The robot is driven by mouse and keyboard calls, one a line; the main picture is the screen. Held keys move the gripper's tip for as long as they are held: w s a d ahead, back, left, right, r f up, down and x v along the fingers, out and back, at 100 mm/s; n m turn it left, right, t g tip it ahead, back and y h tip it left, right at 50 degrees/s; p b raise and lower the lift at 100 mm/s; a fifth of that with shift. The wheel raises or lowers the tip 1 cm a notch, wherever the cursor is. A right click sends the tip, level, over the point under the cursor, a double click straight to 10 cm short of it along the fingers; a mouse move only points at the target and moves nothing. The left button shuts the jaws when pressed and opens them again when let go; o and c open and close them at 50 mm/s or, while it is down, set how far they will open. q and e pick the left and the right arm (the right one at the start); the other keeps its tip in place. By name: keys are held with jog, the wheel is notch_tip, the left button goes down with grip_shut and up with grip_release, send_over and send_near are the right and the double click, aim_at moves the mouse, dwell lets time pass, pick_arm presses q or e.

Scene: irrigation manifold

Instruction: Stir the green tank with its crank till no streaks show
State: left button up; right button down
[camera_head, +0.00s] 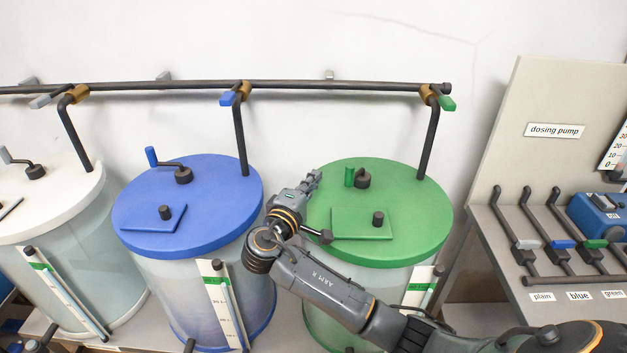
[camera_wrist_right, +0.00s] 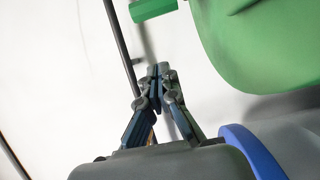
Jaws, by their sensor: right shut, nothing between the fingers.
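The green tank has a round green lid (camera_head: 415,205) and a clear, pale body (camera_head: 322,318) partly hidden behind my right arm; I cannot make out streaks in it. Its crank has a black hub (camera_head: 363,180) and an upright green handle (camera_head: 349,176) on the lid's far left part. In the right wrist view the green handle (camera_wrist_right: 152,9) shows at the top, beyond the fingertips. My right gripper (camera_head: 316,177) is shut and empty at the lid's left edge, left of the handle and apart from it. Its closed fingers (camera_wrist_right: 157,72) show in the wrist view. My left gripper is out of view.
A blue-lidded tank (camera_head: 225,185) stands close on the left, and a white-lidded tank (camera_head: 75,195) beyond it. A dark pipe (camera_head: 340,86) runs along the wall, with a downpipe (camera_head: 429,140) to the green lid. A bench with levers (camera_head: 528,190) is at right.

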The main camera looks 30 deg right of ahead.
jog(key=p+x, duration=0.1)
jog(key=x, duration=0.6)
jog(key=shift+s+f+p, duration=0.1)
jog(key=shift+f+p, duration=0.05)
jog(key=shift+p, duration=0.25)
jog(key=s, duration=0.1)
jog(key=s+p, duration=0.2)
jog(key=shift+s+d, duration=0.3)
jog(key=shift+s, duration=0.4)
jog(key=shift+w+d+f, duration=0.1)
jog(key=shift+w+f, duration=0.05)
jog(key=shift+w, duration=0.05)
